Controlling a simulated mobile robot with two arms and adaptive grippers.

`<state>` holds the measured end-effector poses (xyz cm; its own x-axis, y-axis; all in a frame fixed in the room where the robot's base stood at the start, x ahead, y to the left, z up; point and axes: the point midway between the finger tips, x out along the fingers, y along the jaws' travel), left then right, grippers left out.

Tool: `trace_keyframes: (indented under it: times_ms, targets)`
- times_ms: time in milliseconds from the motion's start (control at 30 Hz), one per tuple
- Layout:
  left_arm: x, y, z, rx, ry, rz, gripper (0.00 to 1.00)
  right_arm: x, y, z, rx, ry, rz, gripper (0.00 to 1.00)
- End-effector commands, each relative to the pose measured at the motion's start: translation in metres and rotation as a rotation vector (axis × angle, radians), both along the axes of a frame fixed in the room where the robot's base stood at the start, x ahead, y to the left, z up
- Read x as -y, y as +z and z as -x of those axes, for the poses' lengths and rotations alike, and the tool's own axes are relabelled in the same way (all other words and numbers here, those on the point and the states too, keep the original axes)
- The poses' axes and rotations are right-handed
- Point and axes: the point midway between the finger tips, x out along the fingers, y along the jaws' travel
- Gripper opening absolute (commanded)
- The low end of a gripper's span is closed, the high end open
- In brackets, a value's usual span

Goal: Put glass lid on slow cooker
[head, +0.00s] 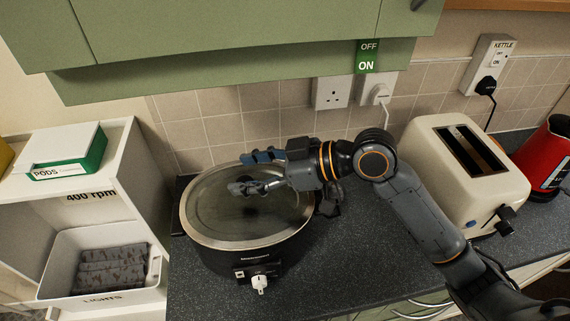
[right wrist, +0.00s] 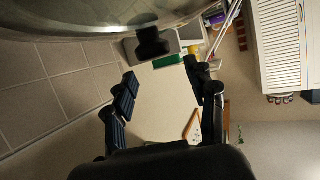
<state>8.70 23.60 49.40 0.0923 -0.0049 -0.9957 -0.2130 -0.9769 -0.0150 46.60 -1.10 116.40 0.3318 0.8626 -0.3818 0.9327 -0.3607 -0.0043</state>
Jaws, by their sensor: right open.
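The slow cooker (head: 228,262) is a black oval pot on the dark worktop, with a pale dial at its front. The glass lid (head: 212,208), with a metal rim, lies over the cooker's top and looks seated. My left gripper is not in view.
A cream toaster (head: 455,170) and a red kettle (head: 548,160) stand to the right. A white shelf unit (head: 135,165) with a green-and-white pods box (head: 68,150) is at the left. A green cupboard (head: 210,45) overhangs the back.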

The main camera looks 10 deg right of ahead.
Motion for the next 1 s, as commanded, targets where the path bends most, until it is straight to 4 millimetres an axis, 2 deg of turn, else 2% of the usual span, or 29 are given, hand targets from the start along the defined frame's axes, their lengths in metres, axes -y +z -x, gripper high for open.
trace_keyframes:
  times_ms: [33,200,433,633,1000]
  targets:
    - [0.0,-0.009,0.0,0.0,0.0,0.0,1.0,0.011,-0.002,0.003,0.003,-0.002,0.007,0.56]
    - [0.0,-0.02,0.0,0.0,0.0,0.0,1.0,0.045,0.013,0.017,0.002,-0.002,0.008,0.56]
    - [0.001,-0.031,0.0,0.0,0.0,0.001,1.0,0.079,0.029,0.03,-0.001,-0.002,0.006,0.56]
    - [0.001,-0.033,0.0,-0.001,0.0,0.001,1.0,0.09,0.037,0.036,-0.002,0.002,0.003,0.56]
    - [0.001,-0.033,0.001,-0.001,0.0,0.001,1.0,0.091,0.038,0.036,-0.002,0.002,0.003,0.56]
